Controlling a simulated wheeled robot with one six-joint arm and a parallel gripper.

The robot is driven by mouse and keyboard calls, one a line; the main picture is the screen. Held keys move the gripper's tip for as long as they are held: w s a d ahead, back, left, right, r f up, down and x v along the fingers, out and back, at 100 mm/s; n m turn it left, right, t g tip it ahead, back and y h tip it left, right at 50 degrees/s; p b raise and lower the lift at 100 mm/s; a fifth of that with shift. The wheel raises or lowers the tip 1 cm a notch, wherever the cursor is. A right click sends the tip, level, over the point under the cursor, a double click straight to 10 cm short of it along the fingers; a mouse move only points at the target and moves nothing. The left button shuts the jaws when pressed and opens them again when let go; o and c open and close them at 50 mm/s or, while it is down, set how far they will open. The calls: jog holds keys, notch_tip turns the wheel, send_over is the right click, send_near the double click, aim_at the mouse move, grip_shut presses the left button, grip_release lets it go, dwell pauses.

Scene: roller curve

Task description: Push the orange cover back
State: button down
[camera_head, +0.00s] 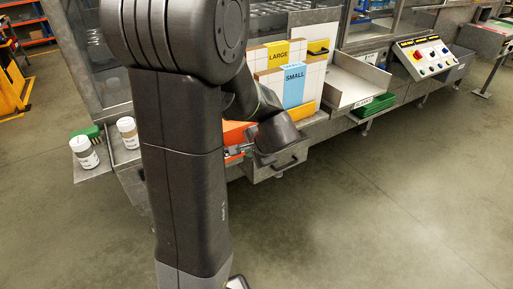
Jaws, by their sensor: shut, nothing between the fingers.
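The orange cover (232,134) shows in the head view behind my arm, at the front of the machine. My arm hides its left part, so I cannot tell its full extent. My gripper (232,153) is at the lower front edge of the orange cover, and it is shut with nothing seen in it. I cannot tell whether it touches the cover.
A grey drawer or box with a handle (283,163) sits right of my gripper. Yellow LARGE (278,57) and blue SMALL (294,86) panels stand above. Two labelled jars (84,152) (128,132) stand at left. A control panel (421,56) is at right. Front floor is clear.

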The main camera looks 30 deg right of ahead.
jog(key=shift+w+a+f+p, duration=0.1)
jog(key=shift+w+p, duration=0.1)
jog(key=shift+w, duration=0.55)
jog(key=shift+w+a+f+p, duration=0.1)
jog(key=shift+w+p, duration=0.05)
jog(key=shift+w, duration=0.6)
jog(key=shift+w, duration=0.1)
